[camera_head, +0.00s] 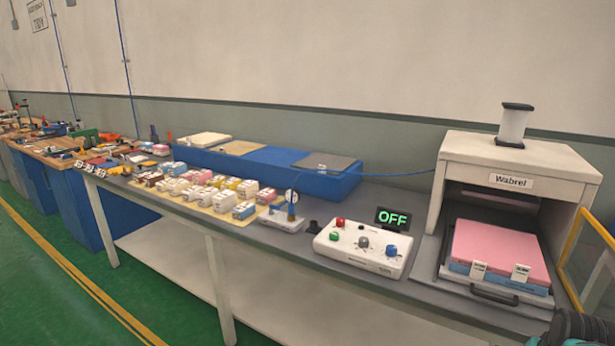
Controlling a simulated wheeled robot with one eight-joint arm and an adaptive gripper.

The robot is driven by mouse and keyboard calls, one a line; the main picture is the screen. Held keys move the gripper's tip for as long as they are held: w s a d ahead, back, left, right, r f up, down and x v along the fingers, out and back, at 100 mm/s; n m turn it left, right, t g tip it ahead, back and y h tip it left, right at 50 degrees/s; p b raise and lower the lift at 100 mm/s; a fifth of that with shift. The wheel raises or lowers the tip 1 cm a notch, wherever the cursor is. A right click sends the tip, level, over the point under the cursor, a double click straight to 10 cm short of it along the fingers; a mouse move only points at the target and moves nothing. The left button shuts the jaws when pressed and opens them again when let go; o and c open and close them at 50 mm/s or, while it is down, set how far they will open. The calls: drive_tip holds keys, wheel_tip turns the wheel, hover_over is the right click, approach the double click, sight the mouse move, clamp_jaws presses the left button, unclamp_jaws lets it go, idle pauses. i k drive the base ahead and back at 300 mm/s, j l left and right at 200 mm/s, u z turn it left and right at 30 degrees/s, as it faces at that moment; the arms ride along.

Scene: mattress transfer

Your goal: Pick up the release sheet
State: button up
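No sheet is labelled as the release sheet, so I cannot tell which one it is. Flat pieces lie in a row on a long blue block (342,189) at the back of the bench: a thick cream slab (204,139), a thin tan sheet (240,147) and a grey sheet (328,162) with a small light mark. A pink slab (492,255) lies on a blue layer in the white press marked "Wabrel" (567,160), with two white tags at its front. My gripper is not in view; a dark and teal part, perhaps of my arm, shows at the bottom right corner.
A white control box (360,262) with coloured knobs stands left of the press, below a sign (392,218) reading OFF. Several small pink, yellow and white blocks (200,184) cover the bench's middle. A yellow-framed guard (597,240) stands open at right.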

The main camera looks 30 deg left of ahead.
sight(238, 148)
drive_tip(key=u, duration=1.65)
drive_tip(key=i+j+u, duration=1.1)
drive_tip(key=i, duration=0.5)
drive_tip(key=i+u, duration=0.3)
drive_tip(key=i, duration=0.55)
drive_tip(key=i+z, duration=0.45)
drive_tip(key=i+j+z, duration=0.25)
drive_tip(key=z, duration=0.25)
drive_tip(key=i+j+z, duration=0.45)
drive_tip(key=k+l, duration=0.05)
drive_tip(key=l, duration=0.05)
